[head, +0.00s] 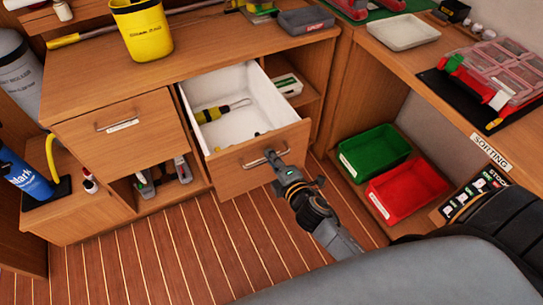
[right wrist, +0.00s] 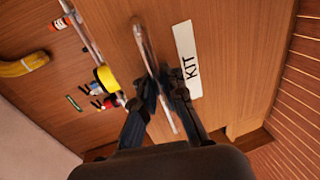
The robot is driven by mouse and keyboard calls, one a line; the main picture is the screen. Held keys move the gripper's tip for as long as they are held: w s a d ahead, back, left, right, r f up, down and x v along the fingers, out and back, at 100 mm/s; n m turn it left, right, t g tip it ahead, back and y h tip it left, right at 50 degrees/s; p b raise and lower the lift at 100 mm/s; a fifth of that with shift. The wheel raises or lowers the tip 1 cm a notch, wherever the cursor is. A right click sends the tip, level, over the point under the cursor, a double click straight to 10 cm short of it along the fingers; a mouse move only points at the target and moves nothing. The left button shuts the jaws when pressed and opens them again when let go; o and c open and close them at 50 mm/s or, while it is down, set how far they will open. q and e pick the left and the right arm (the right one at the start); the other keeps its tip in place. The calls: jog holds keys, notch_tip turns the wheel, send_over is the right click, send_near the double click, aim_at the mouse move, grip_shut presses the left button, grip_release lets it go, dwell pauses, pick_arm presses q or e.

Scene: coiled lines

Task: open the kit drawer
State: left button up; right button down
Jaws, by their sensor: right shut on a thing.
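The kit drawer (head: 226,165) is pulled well out of the wooden cabinet, and its white inside shows. A yellow and black screwdriver (head: 212,112) lies in it, with small dark and yellow items near the front wall. The drawer front carries a metal bar handle (head: 252,163), which also shows in the right wrist view (right wrist: 143,40) beside a white KIT label (right wrist: 187,58). My right gripper (head: 275,160) is at the handle's right end. In the right wrist view its fingers (right wrist: 163,84) are shut on the handle bar. My left gripper is out of view.
A second drawer (head: 120,130) on the left is shut. A yellow bucket (head: 141,30) stands on the cabinet top. Green (head: 374,152) and red (head: 408,190) bins sit on a low shelf at right. The plank floor before the cabinet is clear.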

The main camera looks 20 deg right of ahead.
jog(key=shift+w+r, duration=0.1)
jog(key=shift+r, duration=0.05)
jog(key=c, duration=1.7)
grip_release()
jog(key=v, duration=1.2)
jog(key=s+f+m+g, duration=0.3)
jog(key=s+f+m, duration=0.1)
jog(key=f, duration=1)
jog(key=s+f+m+g, duration=0.4)
jog(key=s+f, duration=0.1)
jog(key=f, duration=1)
jog(key=s+f+m+g, duration=0.2)
jog(key=s+f, duration=0.3)
jog(key=s, duration=0.2)
jog(key=s+d+f+m+g, duration=0.1)
jog(key=s+f+m+g, duration=0.2)
jog(key=s+f, duration=0.3)
jog(key=s+d+f+m+g, duration=0.1)
jog(key=s+f+m+g, duration=0.1)
jog(key=s+f, duration=0.3)
jog(key=shift+s+f+m+g+h, duration=0.15)
jog(key=shift+s+m, duration=0.1)
jog(key=shift+s, duration=0.65)
jog(key=shift+s+f+m+g+h, duration=0.15)
jog(key=shift+s+f+m, duration=0.1)
jog(key=shift+s, duration=0.65)
